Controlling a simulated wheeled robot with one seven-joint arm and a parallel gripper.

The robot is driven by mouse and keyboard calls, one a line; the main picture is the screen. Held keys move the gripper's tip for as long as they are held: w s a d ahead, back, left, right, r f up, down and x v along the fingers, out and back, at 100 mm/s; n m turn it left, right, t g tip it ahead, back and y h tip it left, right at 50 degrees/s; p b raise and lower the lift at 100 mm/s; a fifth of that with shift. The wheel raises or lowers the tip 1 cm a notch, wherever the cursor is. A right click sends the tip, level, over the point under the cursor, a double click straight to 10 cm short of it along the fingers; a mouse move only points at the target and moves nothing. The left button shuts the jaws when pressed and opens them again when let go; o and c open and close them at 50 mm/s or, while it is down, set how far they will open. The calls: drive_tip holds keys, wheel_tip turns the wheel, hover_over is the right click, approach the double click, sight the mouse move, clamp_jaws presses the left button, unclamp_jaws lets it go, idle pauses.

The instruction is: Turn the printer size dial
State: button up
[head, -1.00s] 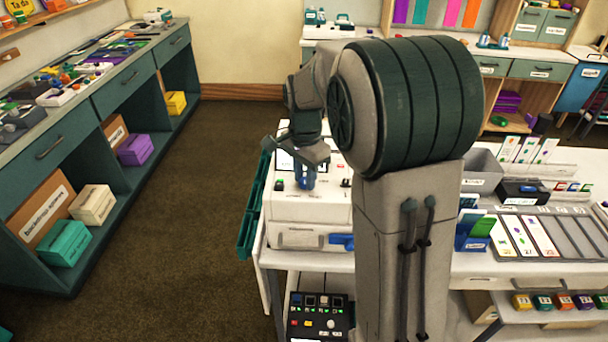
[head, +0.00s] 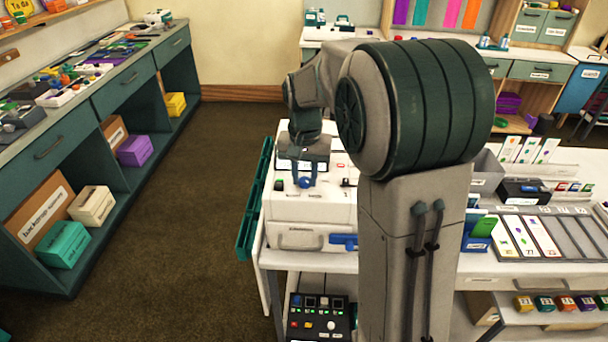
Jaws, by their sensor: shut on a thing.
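The white printer (head: 318,213) stands on the white table, left of my arm's column, with its top controls facing up. The blue size dial (head: 305,183) sits on its top near the front. My gripper (head: 304,182) is over it from above, its blue fingers closed on the sides of the dial. The printer's screen is mostly hidden behind my gripper and wrist.
A teal panel (head: 255,200) hangs at the table's left edge. A blue lever (head: 344,241) sticks out at the printer's lower front. A black control box (head: 318,317) stands below. Card trays (head: 545,238) fill the right side. The floor to the left is clear.

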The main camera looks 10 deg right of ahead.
sight(305, 180)
drive_tip(key=shift+r+n, duration=0.1)
drive_tip(key=shift+n, duration=0.4)
drive_tip(key=o, duration=1)
wheel_tip(305, 180, up, 14)
